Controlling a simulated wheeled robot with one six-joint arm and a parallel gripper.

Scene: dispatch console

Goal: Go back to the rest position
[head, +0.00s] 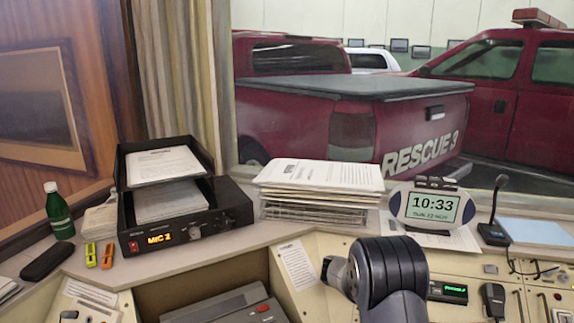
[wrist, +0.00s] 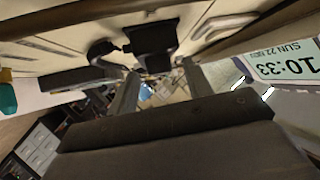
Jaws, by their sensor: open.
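My gripper (wrist: 161,68) shows in the wrist view with its two fingers apart and nothing between them. In the head view my dark grey arm rises at the bottom, right of centre, in front of the console; the fingers cannot be made out there. The digital clock (head: 436,207) reads 10:33 and stands on the desk behind and right of my arm. The clock also shows upside down at the right edge of the wrist view (wrist: 287,62), apart from the fingers.
A paper stack (head: 320,176) lies behind my arm. A black radio unit (head: 187,228) with a paper tray on top stands to the left. A green bottle (head: 59,212) is at far left. A desk microphone (head: 494,233) and a handset (head: 493,300) are at right.

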